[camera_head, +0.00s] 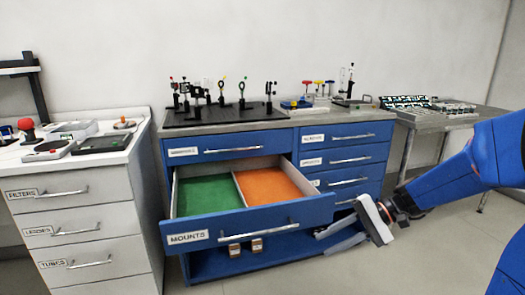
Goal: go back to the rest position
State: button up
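My gripper (322,244) is at the right of the open drawer, in front of the blue cabinet. Its two pale fingers point left and stand apart, with nothing seen between them. My blue arm reaches in from the right edge. The drawer labelled MOUNTS (250,226) is pulled out. Its green compartment (205,196) on the left and orange compartment (268,186) on the right look empty. The gripper's fingers are near the right end of the drawer front; whether they touch it I cannot tell.
Two small brownish items (257,244) sit on the open shelf below the drawer. A black board (225,113) with several optical mounts stands on the cabinet top. A white cabinet (90,215) stands at left, a side table (438,122) at right. Grey floor is free at lower right.

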jog(key=s+d+f+n+h, duration=0.1)
jog(key=s+d+n+h, duration=0.1)
jog(key=s+h, duration=0.65)
jog(key=s+d+n+t+h, duration=0.3)
jog(key=s+d+t, duration=0.2)
jog(key=s+d, duration=0.2)
jog(key=s, duration=0.2)
jog(key=shift+s+d+r+t, duration=0.3)
jog(key=shift+s+r, duration=0.1)
